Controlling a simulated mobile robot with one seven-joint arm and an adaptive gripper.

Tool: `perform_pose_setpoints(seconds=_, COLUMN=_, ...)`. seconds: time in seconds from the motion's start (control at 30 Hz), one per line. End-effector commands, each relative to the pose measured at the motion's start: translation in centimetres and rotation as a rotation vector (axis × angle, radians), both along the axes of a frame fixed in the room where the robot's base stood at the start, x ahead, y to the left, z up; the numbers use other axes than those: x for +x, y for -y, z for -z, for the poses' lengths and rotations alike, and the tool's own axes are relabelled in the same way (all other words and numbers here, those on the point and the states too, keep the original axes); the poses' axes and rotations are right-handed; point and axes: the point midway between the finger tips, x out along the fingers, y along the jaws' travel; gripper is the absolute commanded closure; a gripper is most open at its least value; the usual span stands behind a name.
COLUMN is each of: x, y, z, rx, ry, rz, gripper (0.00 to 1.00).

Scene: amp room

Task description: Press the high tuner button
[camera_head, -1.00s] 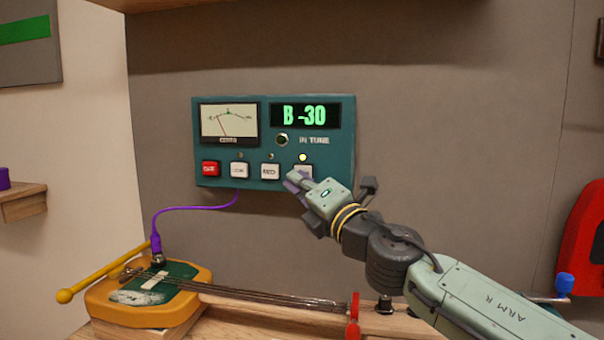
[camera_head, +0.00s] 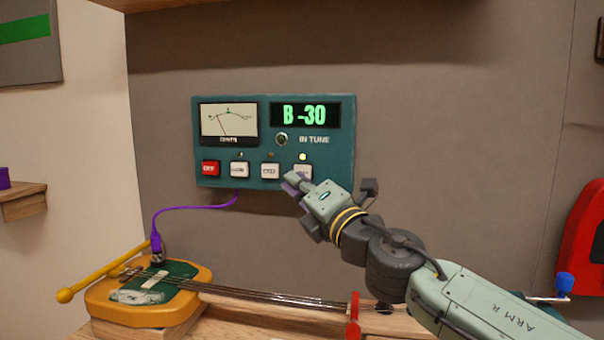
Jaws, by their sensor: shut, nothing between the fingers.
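A teal tuner box (camera_head: 228,166) is on the grey wall, with a needle meter (camera_head: 229,121) and a green display (camera_head: 305,115) reading "B -30". A row of buttons runs along its lower part: a red one (camera_head: 210,168), a white one (camera_head: 239,170), another white one marked MED (camera_head: 270,171), and the rightmost white button (camera_head: 304,170).
A yellow stringed instrument (camera_head: 190,296) lies on a wooden shelf (camera_head: 250,322) below the tuner, joined to it by a purple cable (camera_head: 190,208). A red object (camera_head: 585,235) hangs at the far right. The wall above the tuner is clear.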

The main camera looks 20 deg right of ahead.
Motion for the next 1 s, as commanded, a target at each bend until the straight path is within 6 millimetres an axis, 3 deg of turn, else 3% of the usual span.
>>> perform_pose_setpoints(seconds=0.53, x=-3.8, y=-2.5, z=-0.1, rx=0.0, ry=0.0, rz=0.0, gripper=1.0)
perform_pose_setpoints(seconds=1.0, x=-4.1, y=-2.8, z=0.0, rx=0.0, ry=0.0, rz=-0.001, gripper=1.0)
